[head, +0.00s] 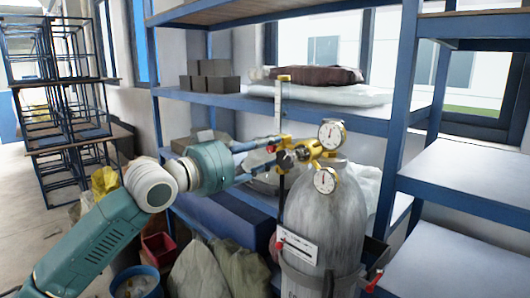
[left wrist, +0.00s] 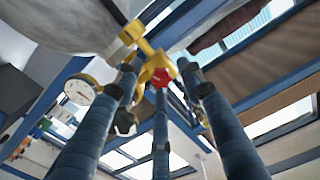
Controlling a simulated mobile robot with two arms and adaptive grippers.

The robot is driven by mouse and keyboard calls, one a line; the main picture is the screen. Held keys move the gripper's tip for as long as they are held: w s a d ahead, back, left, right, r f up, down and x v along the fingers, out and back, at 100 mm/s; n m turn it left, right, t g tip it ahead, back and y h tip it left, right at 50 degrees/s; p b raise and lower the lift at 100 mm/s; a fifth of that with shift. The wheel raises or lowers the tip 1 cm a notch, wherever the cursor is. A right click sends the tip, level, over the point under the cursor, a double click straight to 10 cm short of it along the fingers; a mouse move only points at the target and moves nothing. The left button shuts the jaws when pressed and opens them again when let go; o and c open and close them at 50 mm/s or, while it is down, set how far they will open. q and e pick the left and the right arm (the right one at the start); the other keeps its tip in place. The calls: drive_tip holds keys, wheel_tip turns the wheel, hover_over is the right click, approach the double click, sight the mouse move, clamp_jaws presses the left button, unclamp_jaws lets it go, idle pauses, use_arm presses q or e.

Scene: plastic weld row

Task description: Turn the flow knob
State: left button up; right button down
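A grey gas cylinder (head: 322,222) stands upright with a brass regulator (head: 308,149) and two round white gauges on top. A clear upright flow tube (head: 278,105) rises at the regulator's left side. A small red knob (head: 271,149) and a dark knob (head: 285,161) sit near its foot; I cannot tell which is the flow knob. My left gripper (head: 262,157) reaches in from the left beside these knobs. In the left wrist view its three fingers are spread, with the red knob (left wrist: 161,76) between their tips and the dark knob (left wrist: 125,122) beside the left finger. Contact is unclear.
Blue shelving (head: 240,102) with boxes and sacks stands behind the cylinder. More shelves (head: 470,180) stand at the right. Sacks (head: 205,272), a red bin (head: 158,247) and a blue bucket (head: 137,284) crowd the floor below my left arm.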

use_arm(q)
drive_tip(key=v, duration=1.1)
drive_tip(key=shift+s+a, duration=0.25)
drive_tip(key=shift+a, duration=0.05)
drive_tip(key=shift+w, duration=0.1)
